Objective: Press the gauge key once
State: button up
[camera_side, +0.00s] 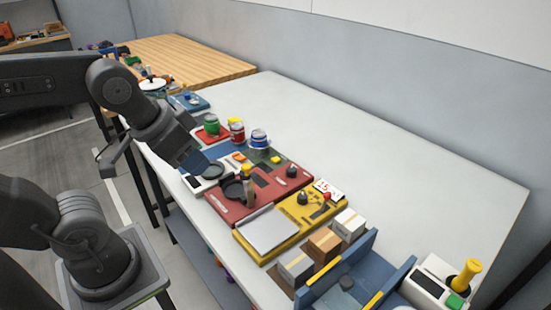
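My gripper (194,160) hangs at the left edge of the white table, pointing down and right. Its fingers are too small and dark to tell whether they are open or shut. Just below it is a small white device (196,185) with a dark face, partly hidden by the gripper. A red panel (262,203) with round black parts, a black knob and a yellow-topped handle lies to its right. I cannot tell for certain which part is the gauge key; no label is legible at this size.
A yellow panel (245,238) with a grey plate, knob and red-topped lever lies nearer. Several boxes (325,243) stand beside a blue bin (400,274). A white unit (425,284) has a green button and yellow handle. Cans (237,132) stand behind. The table's right side (400,170) is clear.

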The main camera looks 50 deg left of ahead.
grip_shut()
dwell(1.1)
